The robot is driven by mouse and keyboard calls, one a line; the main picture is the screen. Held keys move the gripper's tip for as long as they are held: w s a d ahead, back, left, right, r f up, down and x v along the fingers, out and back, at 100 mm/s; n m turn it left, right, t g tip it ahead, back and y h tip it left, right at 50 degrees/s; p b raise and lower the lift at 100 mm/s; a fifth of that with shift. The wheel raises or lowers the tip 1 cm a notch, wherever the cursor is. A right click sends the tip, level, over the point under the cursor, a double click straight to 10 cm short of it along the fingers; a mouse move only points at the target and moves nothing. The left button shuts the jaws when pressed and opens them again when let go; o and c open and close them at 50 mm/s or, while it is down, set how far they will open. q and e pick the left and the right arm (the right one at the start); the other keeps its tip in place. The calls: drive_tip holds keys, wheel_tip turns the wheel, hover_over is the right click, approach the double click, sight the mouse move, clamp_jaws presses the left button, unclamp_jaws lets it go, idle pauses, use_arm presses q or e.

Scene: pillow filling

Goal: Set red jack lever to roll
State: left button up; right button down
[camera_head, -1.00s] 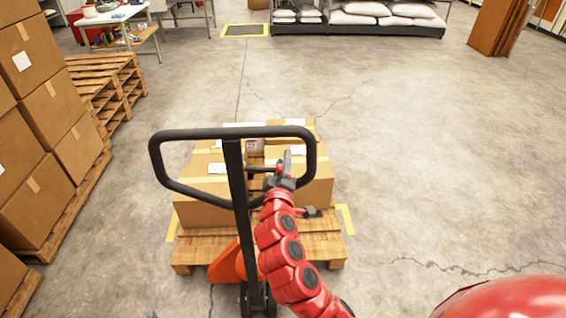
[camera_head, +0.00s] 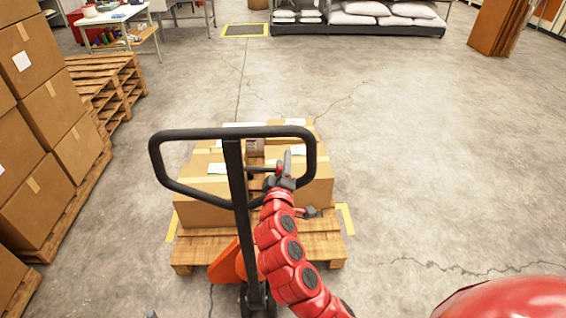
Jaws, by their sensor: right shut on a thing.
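The jack's black loop handle (camera_head: 233,133) stands upright in front of a loaded pallet, its post running down to the orange jack body (camera_head: 228,264). My right gripper (camera_head: 281,171) is inside the right half of the handle loop, beside the post. It is shut on a small dark lever (camera_head: 258,169) that reaches toward the post. My left gripper is not in view.
Cardboard boxes (camera_head: 204,210) sit on the wooden pallet (camera_head: 322,247) behind the handle. Stacked boxes (camera_head: 35,190) and empty pallets (camera_head: 112,85) stand at the left. The concrete floor to the right is clear. A rack with white sacks (camera_head: 362,30) stands at the back.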

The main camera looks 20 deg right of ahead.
drive_tip(key=shift+r+n+p, duration=0.3)
drive_tip(key=shift+r+n, duration=0.35)
drive_tip(key=shift+n, duration=0.05)
drive_tip(key=c, duration=0.5)
unclamp_jaws()
drive_tip(key=p+v, duration=0.3)
drive_tip(key=v, duration=1.4)
drive_tip(key=shift+s, duration=0.15)
drive_tip(key=shift+a+f, duration=0.1)
drive_tip(key=shift+f, duration=0.05)
